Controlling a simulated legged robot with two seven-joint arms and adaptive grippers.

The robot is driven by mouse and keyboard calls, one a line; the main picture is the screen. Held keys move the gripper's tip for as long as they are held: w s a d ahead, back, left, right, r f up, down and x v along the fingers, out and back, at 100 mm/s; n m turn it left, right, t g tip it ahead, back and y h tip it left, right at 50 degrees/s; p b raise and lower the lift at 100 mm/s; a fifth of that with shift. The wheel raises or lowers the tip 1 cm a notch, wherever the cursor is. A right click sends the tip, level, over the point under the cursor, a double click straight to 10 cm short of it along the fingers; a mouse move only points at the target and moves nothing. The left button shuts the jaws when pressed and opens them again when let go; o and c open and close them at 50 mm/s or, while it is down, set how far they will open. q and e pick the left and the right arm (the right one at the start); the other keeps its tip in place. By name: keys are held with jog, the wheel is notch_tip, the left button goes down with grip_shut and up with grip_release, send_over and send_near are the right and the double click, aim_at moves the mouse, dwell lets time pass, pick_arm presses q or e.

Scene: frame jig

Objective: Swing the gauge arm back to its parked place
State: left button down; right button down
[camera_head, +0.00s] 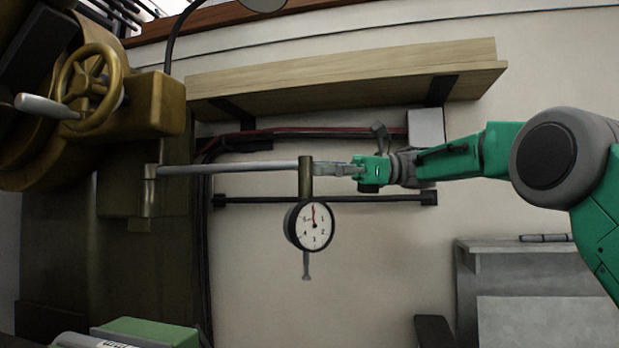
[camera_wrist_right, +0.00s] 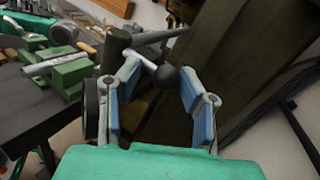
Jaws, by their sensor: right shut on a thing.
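The gauge arm (camera_head: 225,168) is a grey rod reaching right, nearly level, from a bracket (camera_head: 150,190) on the brown machine. At its outer end a short dark post carries a round white dial gauge (camera_head: 314,226) with its stem pointing down. My right gripper (camera_head: 335,169) is at the arm's outer end, shut on it. In the right wrist view the blue-padded fingers (camera_wrist_right: 162,82) stand on either side of a dark ball knob (camera_wrist_right: 168,78), and the rod (camera_wrist_right: 158,37) runs beyond it. The exact finger contact is hard to see. My left gripper is not in view.
A brass handwheel (camera_head: 90,85) with a pale handle sits on the machine at upper left. A wooden shelf (camera_head: 350,78) and a black rail (camera_head: 340,200) are on the wall behind. A grey ledge (camera_head: 540,248) is at lower right. The wall below the gauge is bare.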

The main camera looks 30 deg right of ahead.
jog(key=shift+w+a+r, duration=0.1)
jog(key=shift+w+a, duration=0.05)
jog(key=shift+w, duration=0.1)
jog(key=c, duration=1.3)
grip_release()
jog(key=shift+c, duration=0.2)
jog(key=shift+o, duration=0.4)
jog(key=shift+w+a+f, duration=0.2)
jog(key=shift+w+a, duration=0.05)
jog(key=shift+w, duration=0.15)
jog(key=shift+s+a+r, duration=0.1)
jog(key=shift+s+a, duration=0.05)
jog(key=shift+a, duration=0.1)
jog(key=shift+d, duration=0.35)
jog(key=v, duration=1.1)
jog(key=shift+d, duration=0.4)
